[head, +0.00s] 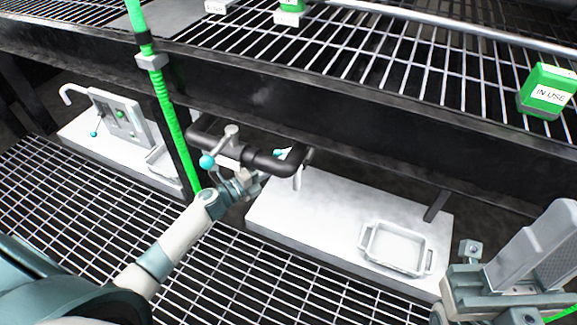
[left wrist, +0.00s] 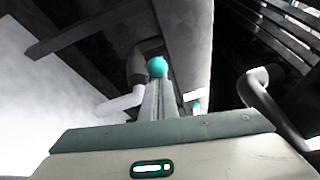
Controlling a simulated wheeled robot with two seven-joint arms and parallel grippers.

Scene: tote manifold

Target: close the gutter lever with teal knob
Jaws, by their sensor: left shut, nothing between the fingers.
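A dark pipe (head: 262,160) runs under the rack's edge. A pale lever with a round teal knob (head: 207,161) stands at its left part. A smaller teal piece (head: 281,152) shows farther right by the pipe. My left gripper (head: 254,180) is just below the pipe, shut and empty. In the left wrist view a teal ball (left wrist: 157,67) appears just beyond the shut fingers (left wrist: 158,98); I cannot tell whether they touch. Another teal bit (left wrist: 196,107) shows to their right. My right gripper (head: 471,250) is at the lower right; its finger opening is unclear.
A green post (head: 166,95) stands left of the pipe. A white tray (head: 396,248) sits on a pale slab (head: 320,215). A tap panel (head: 120,115) with a small teal knob is at the left. The wire rack (head: 400,60) overhangs, with a green "IN USE" tag (head: 547,92).

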